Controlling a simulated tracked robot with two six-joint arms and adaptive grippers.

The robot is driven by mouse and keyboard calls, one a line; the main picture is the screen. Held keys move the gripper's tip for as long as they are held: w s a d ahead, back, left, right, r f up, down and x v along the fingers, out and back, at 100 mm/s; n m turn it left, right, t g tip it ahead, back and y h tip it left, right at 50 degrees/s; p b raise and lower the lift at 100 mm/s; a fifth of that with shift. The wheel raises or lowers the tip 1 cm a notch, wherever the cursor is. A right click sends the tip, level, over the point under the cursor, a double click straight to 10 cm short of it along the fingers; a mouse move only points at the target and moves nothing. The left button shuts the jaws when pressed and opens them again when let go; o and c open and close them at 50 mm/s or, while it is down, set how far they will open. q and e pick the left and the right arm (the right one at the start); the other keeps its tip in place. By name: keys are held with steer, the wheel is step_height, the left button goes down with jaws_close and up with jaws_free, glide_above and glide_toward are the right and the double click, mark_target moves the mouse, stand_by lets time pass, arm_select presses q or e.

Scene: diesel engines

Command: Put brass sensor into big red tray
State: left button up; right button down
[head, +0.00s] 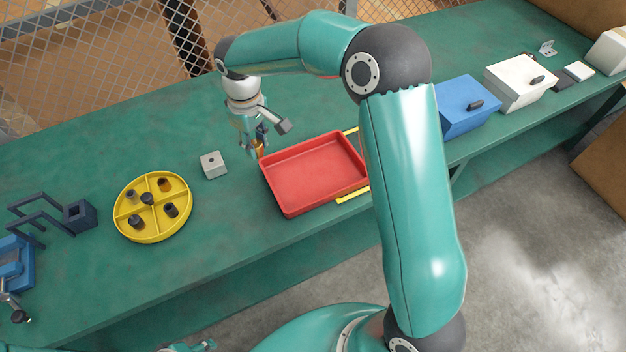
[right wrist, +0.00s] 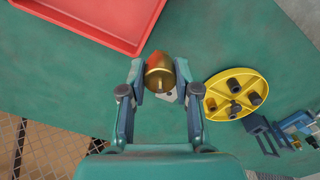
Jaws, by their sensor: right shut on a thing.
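The brass sensor (right wrist: 159,70) is a rounded golden piece between the fingertips of my right gripper (right wrist: 160,82) in the right wrist view. The gripper is shut on it. In the head view my right gripper (head: 256,143) points down just left of the tray's far left corner, and only a small part of the sensor (head: 260,151) shows. The big red tray (head: 312,174) lies on the green bench, with its inside empty where I see it. It also shows in the right wrist view (right wrist: 105,18). A teal piece at the head view's bottom edge may be my left gripper, cut off.
A grey block (head: 213,165) with a hole stands left of the tray. A round yellow divided tray (head: 153,232) holds several dark parts. A dark blue frame (head: 80,214) is farther left. Blue (head: 468,107) and white (head: 519,84) boxes stand right. My right arm covers the red tray's right edge.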

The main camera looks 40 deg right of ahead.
mark_target(295, 183)
steer(key=s+d+r+n+b, duration=0.3)
steer(key=d+n+b, duration=0.3)
steer(key=d+n, duration=0.2)
step_height(295, 183, down, 20)
steer(key=shift+w+r, duration=0.15)
steer(key=shift+b, duration=0.35)
steer(key=c, duration=0.8)
jaws_free()
step_height(295, 183, up, 12)
steer(key=shift+r+p, duration=0.1)
steer(key=shift+p, duration=0.2)
